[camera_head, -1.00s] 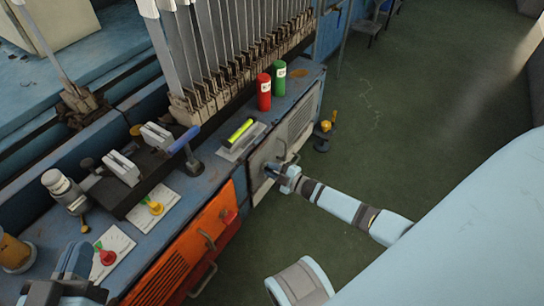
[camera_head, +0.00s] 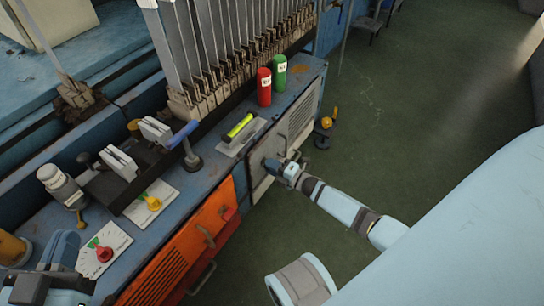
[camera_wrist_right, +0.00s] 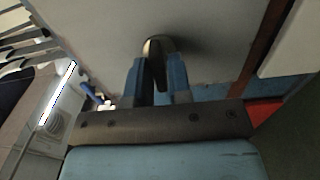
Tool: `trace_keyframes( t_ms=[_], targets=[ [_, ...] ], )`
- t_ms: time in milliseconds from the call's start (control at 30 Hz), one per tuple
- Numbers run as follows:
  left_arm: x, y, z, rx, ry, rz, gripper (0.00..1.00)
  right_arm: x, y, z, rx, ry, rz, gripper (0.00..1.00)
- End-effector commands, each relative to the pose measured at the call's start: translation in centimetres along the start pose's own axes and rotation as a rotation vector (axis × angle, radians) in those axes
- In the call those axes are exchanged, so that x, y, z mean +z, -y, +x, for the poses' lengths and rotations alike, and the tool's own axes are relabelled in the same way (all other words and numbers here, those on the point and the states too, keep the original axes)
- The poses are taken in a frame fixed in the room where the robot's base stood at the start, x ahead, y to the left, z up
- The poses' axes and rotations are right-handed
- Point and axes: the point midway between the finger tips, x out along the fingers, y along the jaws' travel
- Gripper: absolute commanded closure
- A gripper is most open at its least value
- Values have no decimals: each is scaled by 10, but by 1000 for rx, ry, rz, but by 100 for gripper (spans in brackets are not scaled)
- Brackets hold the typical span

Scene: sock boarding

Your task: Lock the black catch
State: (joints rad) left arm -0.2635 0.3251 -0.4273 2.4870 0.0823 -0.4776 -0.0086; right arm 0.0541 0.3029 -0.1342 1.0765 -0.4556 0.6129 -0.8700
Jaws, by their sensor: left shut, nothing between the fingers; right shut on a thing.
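The black catch (camera_wrist_right: 156,62) is a dark, rounded, upright piece on a pale grey panel in the right wrist view. My right gripper (camera_wrist_right: 159,82) is shut on it, with a blue finger on each side. In the head view my right gripper (camera_head: 274,166) is at the grey door (camera_head: 258,187) on the cabinet front and hides most of the catch. I cannot tell the catch's exact angle. My left gripper (camera_head: 52,284) is shut and empty at the lower left, near the front edge of the blue bench, away from the catch.
A red can (camera_head: 264,87) and a green can (camera_head: 279,73) stand on the bench top above the door. A tray-like tool with a yellow-green vial (camera_head: 240,126) lies beside them. An orange door (camera_head: 180,262) is to the left.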

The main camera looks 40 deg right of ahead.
Motion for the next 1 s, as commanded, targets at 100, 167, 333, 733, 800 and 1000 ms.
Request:
trace_keyframes(
  t_ms=[100, 167, 333, 733, 800, 1000],
  targets=[
    [0, 0, 0, -1, -2, 2, 100, 0, 0, 0, -1, 0, -13, 100],
    [0, 0, 0, -1, -3, 2, 100, 0, 0, 0, -1, 0, -17, 100],
    [-1, 0, 0, -2, -4, 0, 100, 0, 0, 0, -1, 0, -18, 100],
    [-1, 0, 0, -3, -5, -2, 100, 0, 0, 0, -1, 0, -17, 64],
    [-1, 0, 0, -3, -5, -2, 100, 0, 0, 0, -1, 0, -17, 64],
    [-6, 0, 0, 0, -1, -13, 100, 0, -1, -12, -2, 1, -17, 64]
  ],
)
